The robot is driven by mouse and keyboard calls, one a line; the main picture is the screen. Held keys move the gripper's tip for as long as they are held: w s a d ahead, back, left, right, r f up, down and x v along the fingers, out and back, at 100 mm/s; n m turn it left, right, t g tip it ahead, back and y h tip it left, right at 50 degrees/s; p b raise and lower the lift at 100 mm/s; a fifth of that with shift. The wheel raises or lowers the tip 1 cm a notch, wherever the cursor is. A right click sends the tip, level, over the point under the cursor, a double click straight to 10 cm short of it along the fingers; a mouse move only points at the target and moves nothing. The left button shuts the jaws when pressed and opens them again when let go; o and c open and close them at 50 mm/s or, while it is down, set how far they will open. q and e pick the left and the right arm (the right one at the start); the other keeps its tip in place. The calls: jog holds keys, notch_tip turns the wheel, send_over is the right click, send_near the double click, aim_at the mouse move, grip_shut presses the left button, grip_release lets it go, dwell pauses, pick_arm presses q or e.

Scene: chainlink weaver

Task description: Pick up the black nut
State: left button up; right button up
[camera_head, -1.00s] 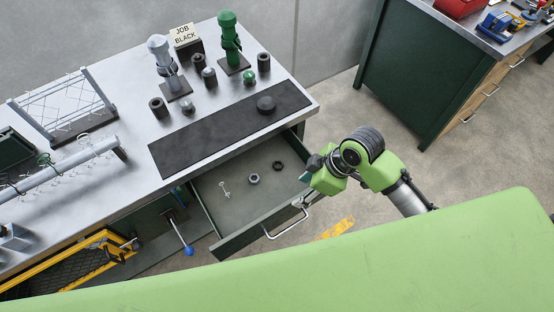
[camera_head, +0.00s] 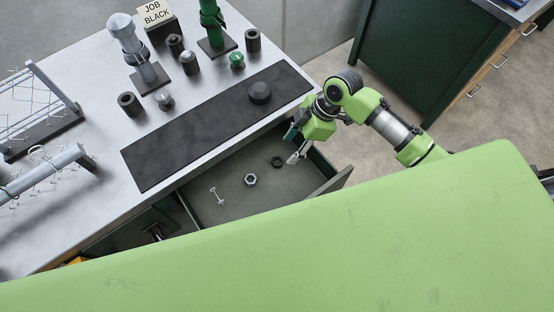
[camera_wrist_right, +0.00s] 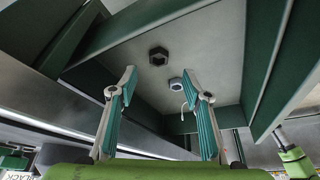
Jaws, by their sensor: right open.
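The black nut (camera_head: 277,162) lies on the floor of the open drawer, toward its right end. It also shows in the right wrist view (camera_wrist_right: 158,56), just beyond and between the fingertips. A silver nut (camera_head: 250,180) lies close to it in the drawer and shows in the wrist view too (camera_wrist_right: 176,84). My right gripper (camera_head: 294,150) is over the right part of the drawer, beside the black nut in the head view. In the wrist view its two fingers (camera_wrist_right: 158,73) are spread apart with nothing held. My left gripper is not in view.
The drawer (camera_head: 322,184) has raised walls around the nuts, and a small pale double-ended piece (camera_head: 216,197) lies at its left. The metal bench (camera_head: 99,128) above carries a dark mat (camera_head: 190,143), a round black piece (camera_head: 259,92) and several posts and cylinders.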

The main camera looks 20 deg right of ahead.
aim_at(278, 163)
jog(key=x, duration=0.2)
jog(key=shift+w+a+f, duration=0.15)
jog(key=shift+f, duration=0.15)
jog(key=shift+a+f, duration=0.1)
jog(key=shift+f, duration=0.15)
jog(key=shift+a+f+p, duration=0.35)
jog(key=shift+a+f, duration=0.15)
jog(key=shift+a, duration=0.05)
jog(key=x, duration=0.2)
jog(key=shift+w+a+f, duration=0.1)
jog(key=shift+a+f, duration=0.1)
jog(key=shift+a, duration=0.1)
jog(key=shift+w+a+f, duration=0.1)
jog(key=shift+a+f, duration=0.1)
jog(key=shift+f, duration=0.35)
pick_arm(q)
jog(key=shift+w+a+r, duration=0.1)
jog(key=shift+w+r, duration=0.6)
pick_arm(e)
jog(key=c, duration=1.2)
